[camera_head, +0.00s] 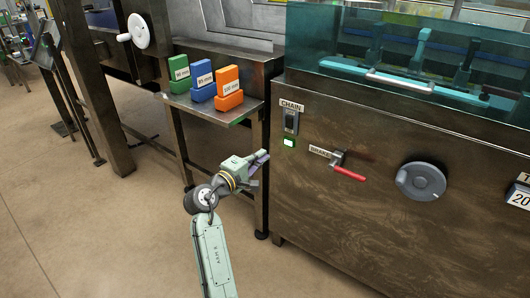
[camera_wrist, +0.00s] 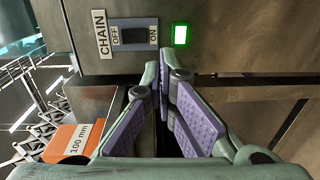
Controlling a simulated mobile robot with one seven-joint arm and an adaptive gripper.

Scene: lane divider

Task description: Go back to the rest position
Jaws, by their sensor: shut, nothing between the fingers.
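My gripper (camera_head: 261,158) is in front of the machine's left end, below the shelf and to the left of the CHAIN switch (camera_head: 291,120). It is apart from the machine front and holds nothing. In the wrist view my gripper (camera_wrist: 163,72) has its purple-padded fingers meeting at the tips. The CHAIN switch (camera_wrist: 133,36) lies just beyond the fingertips there, marked OFF and ON. The green lamp (camera_wrist: 181,35) beside it is lit, and the lamp (camera_head: 289,142) also glows in the head view.
A shelf (camera_head: 243,116) holds green (camera_head: 180,74), blue (camera_head: 202,84) and orange (camera_head: 229,89) blocks, close above my gripper. A red-handled BRAKE lever (camera_head: 348,174) and a grey knob (camera_head: 420,181) stick out of the machine front. The floor (camera_head: 110,225) at left is clear.

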